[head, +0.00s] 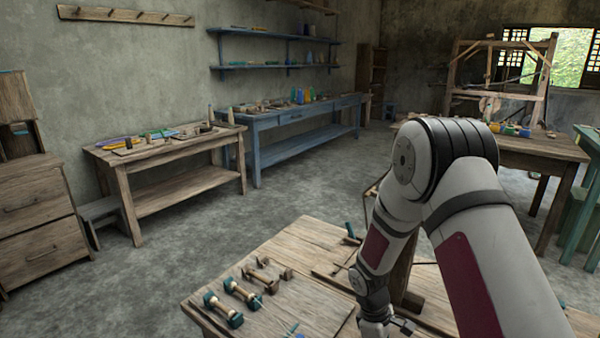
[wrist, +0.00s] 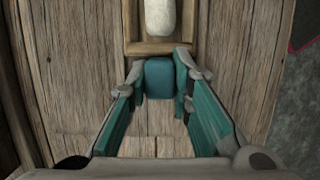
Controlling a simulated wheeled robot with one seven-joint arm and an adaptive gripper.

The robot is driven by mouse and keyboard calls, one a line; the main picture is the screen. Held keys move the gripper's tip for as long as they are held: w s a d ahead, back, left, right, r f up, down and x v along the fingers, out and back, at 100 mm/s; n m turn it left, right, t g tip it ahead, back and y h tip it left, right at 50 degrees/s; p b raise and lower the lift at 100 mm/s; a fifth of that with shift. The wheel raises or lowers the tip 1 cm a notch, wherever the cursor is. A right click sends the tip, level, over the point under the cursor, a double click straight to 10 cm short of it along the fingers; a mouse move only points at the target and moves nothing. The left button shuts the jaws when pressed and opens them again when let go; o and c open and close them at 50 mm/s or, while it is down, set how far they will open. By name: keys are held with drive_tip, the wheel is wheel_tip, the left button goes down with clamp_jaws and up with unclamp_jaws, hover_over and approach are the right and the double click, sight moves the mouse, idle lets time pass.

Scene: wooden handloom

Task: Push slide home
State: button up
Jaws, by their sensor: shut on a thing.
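In the wrist view my gripper (wrist: 161,85) is shut on a small teal block (wrist: 159,72), with a fingertip on each side of it. The block sits against the near end of a narrow wooden frame (wrist: 150,47). A pale rounded piece (wrist: 161,17) lies inside that frame and runs out of the top of the picture. I cannot tell which of these parts is the slide. In the head view my gripper (head: 386,328) is low over the near wooden table (head: 318,250), at the bottom edge; what it holds is hidden there.
Several teal-ended spools, one nearest the front (head: 222,310), lie on the table's left part, clear of my arm. A wooden post (head: 402,270) stands close behind my forearm. A wooden bench (head: 165,150) and a blue bench (head: 290,118) stand farther off, with open floor between.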

drive_tip(key=s+d+p, duration=0.1)
drive_tip(key=s+d, duration=0.3)
drive_tip(key=d, duration=0.1)
drive_tip(key=s+d+p, duration=0.1)
drive_tip(key=s+d, duration=0.3)
drive_tip(key=d, duration=0.2)
drive_tip(key=s+d+p, duration=0.1)
drive_tip(key=s+d, duration=0.3)
drive_tip(key=d, duration=0.2)
drive_tip(key=shift+s+d, duration=0.2)
drive_tip(key=shift+s, duration=0.1)
drive_tip(key=o, duration=1)
drive_tip(key=p+v, duration=0.5)
drive_tip(key=v, duration=0.2)
